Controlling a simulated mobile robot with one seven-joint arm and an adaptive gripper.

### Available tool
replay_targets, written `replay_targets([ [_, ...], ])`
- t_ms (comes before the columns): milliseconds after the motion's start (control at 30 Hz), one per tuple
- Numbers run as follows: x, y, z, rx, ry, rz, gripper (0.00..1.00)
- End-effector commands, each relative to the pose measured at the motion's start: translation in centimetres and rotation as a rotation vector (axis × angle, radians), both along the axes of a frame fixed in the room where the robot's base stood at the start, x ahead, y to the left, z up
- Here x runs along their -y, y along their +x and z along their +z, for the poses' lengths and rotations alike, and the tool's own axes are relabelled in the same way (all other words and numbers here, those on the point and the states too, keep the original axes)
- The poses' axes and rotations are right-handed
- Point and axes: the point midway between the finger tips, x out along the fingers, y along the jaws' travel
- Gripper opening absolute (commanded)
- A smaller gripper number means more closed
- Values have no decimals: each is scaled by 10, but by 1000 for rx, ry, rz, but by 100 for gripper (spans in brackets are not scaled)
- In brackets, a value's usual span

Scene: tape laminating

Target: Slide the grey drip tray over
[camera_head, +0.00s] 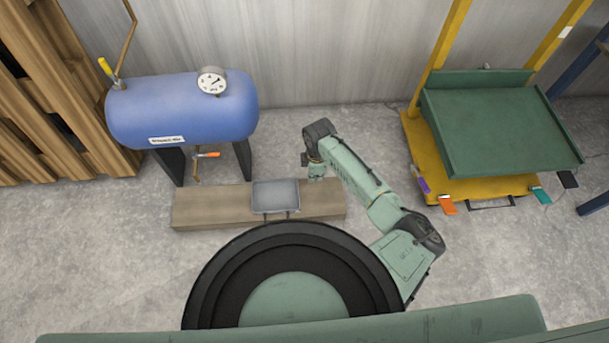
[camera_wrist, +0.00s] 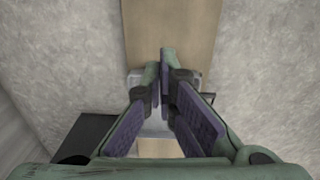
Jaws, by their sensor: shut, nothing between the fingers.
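The grey drip tray (camera_head: 275,196) is a shallow square tray lying on a wooden beam (camera_head: 205,205), with two thin prongs at its near side. My gripper (camera_head: 316,177) points down over the beam, just right of the tray in the head view. In the wrist view my gripper (camera_wrist: 164,58) has its purple-padded fingers together at the tips, with nothing between them. Parts of the tray (camera_wrist: 155,127) show between and behind the fingers; the rest is hidden by them. I cannot tell whether the fingers touch the tray.
A blue tank (camera_head: 180,112) with a round gauge (camera_head: 212,80) stands behind the beam. Its orange-handled tap (camera_head: 206,155) hangs left of the tray. A yellow lift cart (camera_head: 480,190) with a green platform (camera_head: 500,125) stands right. Bare beam lies either side of the tray.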

Motion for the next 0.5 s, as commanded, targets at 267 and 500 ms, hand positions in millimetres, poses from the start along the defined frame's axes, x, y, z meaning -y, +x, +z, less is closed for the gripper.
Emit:
replay_targets([
  [267, 15, -14, -30, -42, -13, -10, 0],
  [500, 14, -14, -82, -41, -13, -8, 0],
])
